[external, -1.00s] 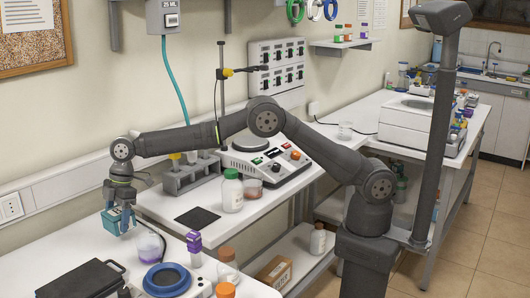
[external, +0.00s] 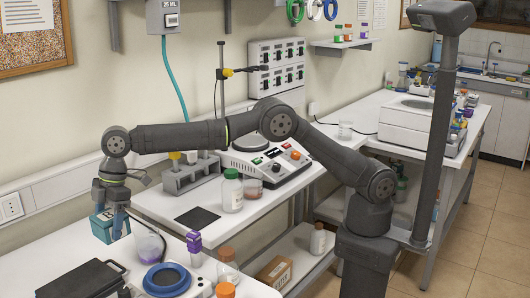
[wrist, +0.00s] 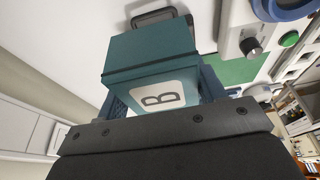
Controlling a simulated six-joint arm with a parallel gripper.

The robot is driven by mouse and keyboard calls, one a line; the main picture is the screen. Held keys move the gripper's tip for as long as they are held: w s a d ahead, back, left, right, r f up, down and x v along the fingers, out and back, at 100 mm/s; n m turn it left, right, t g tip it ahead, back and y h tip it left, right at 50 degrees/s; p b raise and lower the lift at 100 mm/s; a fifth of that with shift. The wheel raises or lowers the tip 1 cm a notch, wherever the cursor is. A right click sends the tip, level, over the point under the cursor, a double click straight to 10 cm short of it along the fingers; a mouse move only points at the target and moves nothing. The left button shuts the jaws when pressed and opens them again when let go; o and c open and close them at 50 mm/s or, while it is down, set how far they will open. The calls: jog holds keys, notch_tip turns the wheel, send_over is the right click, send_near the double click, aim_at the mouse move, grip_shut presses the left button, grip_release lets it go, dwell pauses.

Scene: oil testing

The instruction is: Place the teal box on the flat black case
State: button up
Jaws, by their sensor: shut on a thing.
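The teal box (external: 101,227) is held between the fingers of my gripper (external: 111,230), above the left bench. In the wrist view the teal box (wrist: 150,52) fills the space between the fingers and shows a white label with a "B". The flat black case (external: 75,279) lies on the bench at the lower left, its handle at its right side. The box is in the air, behind and above the case in the external view, apart from it. In the wrist view a dark handle (wrist: 153,16) shows beyond the box; most of what lies there is hidden.
A beaker with purple liquid (external: 150,246) stands close right of my gripper. A blue-ringed device (external: 167,280), a purple-topped item (external: 194,247) and orange-capped bottles (external: 225,290) stand right of the case. Bare bench (external: 45,250) lies behind the case.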

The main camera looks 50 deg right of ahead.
aim_at(106, 224)
jog(key=s+a+f, duration=0.2)
jog(key=a, duration=0.1)
jog(key=s+a+f, duration=0.1)
jog(key=a, duration=0.1)
jog(key=shift+f, duration=2.3)
jog(key=shift+f, duration=0.1)
jog(key=o, duration=1)
jog(key=v, duration=1.2)
